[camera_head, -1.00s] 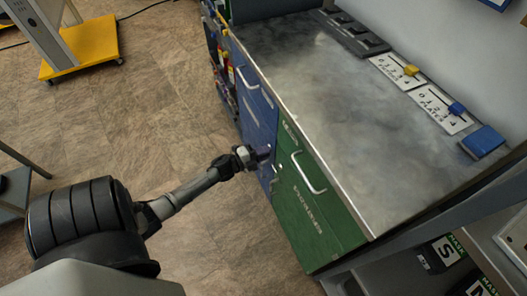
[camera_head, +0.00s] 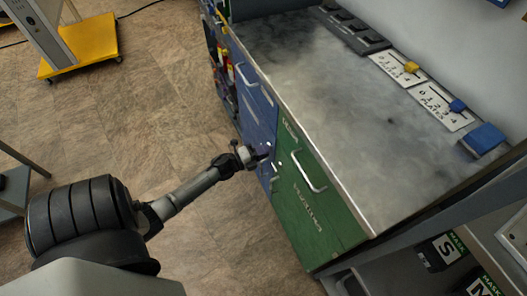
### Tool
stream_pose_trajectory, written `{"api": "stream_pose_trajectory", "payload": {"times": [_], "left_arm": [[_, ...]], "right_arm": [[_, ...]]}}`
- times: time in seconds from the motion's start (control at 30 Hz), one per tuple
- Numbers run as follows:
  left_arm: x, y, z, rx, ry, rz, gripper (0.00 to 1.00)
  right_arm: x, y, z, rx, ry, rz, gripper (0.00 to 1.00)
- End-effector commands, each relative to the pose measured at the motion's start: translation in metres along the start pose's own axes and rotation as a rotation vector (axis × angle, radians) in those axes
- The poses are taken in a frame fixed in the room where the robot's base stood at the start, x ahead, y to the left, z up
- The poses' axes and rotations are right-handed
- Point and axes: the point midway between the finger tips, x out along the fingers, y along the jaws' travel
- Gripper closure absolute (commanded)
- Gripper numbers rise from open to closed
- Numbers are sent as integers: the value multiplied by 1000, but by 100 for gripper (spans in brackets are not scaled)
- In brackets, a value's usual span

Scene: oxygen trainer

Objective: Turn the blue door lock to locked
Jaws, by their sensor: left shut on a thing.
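The blue door (camera_head: 254,110) is on the front of the cabinet, left of the green door, and looks closed. My left arm reaches in from the left, and its gripper (camera_head: 264,154) is at the right edge of the blue door, beside the green door. The gripper is shut on a small part there, which I take to be the blue door lock. The gripper hides most of the lock, so its setting cannot be read. My right gripper is not in view.
The green door (camera_head: 312,195) has a pale bar handle (camera_head: 309,174). The metal worktop (camera_head: 320,110) has sliders and a blue block (camera_head: 483,140) along its back. A yellow-based stand (camera_head: 85,50) is at the upper left. The floor left of the cabinet is open.

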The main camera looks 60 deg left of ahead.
Motion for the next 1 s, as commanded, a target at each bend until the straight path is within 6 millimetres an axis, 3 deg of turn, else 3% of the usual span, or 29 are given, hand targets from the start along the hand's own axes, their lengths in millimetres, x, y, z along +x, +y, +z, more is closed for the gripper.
{"api": "stream_pose_trajectory", "payload": {"times": [0.07,0.1,0.37,0.67,0.77,1.0], "left_arm": [[0,0,0,2,0,0,100],[0,0,0,2,0,0,85],[0,0,0,0,0,0,62],[-4,0,0,-1,0,2,62],[-14,-1,0,-3,-1,2,62],[-60,-2,0,-2,-1,3,62]], "right_arm": [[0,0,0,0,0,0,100],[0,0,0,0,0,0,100],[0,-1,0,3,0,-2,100],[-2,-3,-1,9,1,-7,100],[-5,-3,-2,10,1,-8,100],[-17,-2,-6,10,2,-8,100]]}}
